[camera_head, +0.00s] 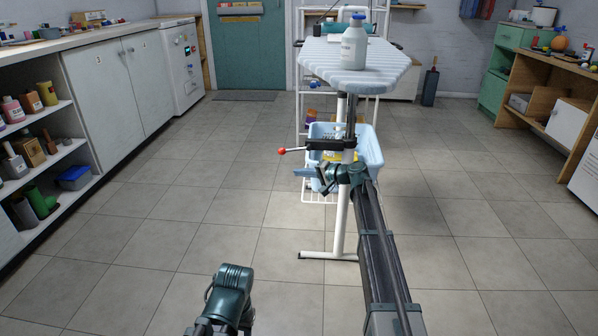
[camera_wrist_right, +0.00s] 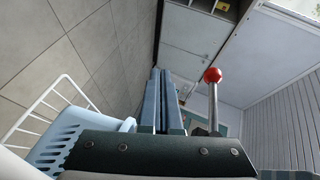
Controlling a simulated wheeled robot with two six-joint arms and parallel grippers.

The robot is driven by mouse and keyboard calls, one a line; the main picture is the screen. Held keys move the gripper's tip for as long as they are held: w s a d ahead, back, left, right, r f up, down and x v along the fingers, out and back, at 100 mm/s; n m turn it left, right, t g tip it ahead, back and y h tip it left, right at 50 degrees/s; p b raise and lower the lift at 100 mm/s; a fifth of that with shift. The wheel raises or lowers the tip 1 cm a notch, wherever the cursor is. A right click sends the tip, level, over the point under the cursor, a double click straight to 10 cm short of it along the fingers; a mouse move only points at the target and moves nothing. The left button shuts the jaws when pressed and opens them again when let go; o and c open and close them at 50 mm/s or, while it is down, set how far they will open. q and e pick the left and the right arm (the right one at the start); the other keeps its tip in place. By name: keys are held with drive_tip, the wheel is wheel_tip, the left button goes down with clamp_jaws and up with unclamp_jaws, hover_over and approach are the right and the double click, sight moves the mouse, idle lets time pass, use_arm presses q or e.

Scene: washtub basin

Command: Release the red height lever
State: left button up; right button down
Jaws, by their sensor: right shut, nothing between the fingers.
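The red height lever (camera_head: 282,151) is a red ball on a thin metal rod, sticking out to the left from a black clamp (camera_head: 325,145) on the leg of the ironing board (camera_head: 385,75). In the right wrist view its red knob (camera_wrist_right: 212,75) stands to the right of my fingers. My right gripper (camera_head: 299,172) is shut and empty, just below the lever in the head view. Its two fingers (camera_wrist_right: 163,88) lie together in the wrist view, with a visible gap to the knob. My left gripper is not in view; only part of my left arm shows at the bottom.
A white bottle (camera_head: 353,45) stands on the striped board. A light blue basket (camera_head: 370,148) on a white wire rack (camera_head: 302,115) is behind the leg. Shelves and counters line the left and right walls. The tiled floor to both sides is clear.

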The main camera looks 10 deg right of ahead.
drive_tip(key=s+d+f+b, duration=0.1)
drive_tip(key=s+d, duration=0.4)
drive_tip(key=shift+s+d+f, duration=0.3)
drive_tip(key=shift+s+d, duration=0.1)
drive_tip(key=s+a+f+n+g+h+p, duration=0.25)
drive_tip(key=s+a+n+g+p, duration=0.45)
drive_tip(key=s+a, duration=1.2)
drive_tip(key=s+r+n+g+h+p, duration=0.2)
drive_tip(key=s+h+p, duration=0.25)
drive_tip(key=s, duration=0.65)
drive_tip(key=s+r+n+g+h+p, duration=0.2)
drive_tip(key=s+h+p, duration=0.25)
drive_tip(key=s, duration=0.75)
wheel_tip(320, 180, up, 37)
drive_tip(key=p, duration=3.7)
drive_tip(key=shift+a+r+p, duration=0.15)
drive_tip(key=shift+p, duration=0.25)
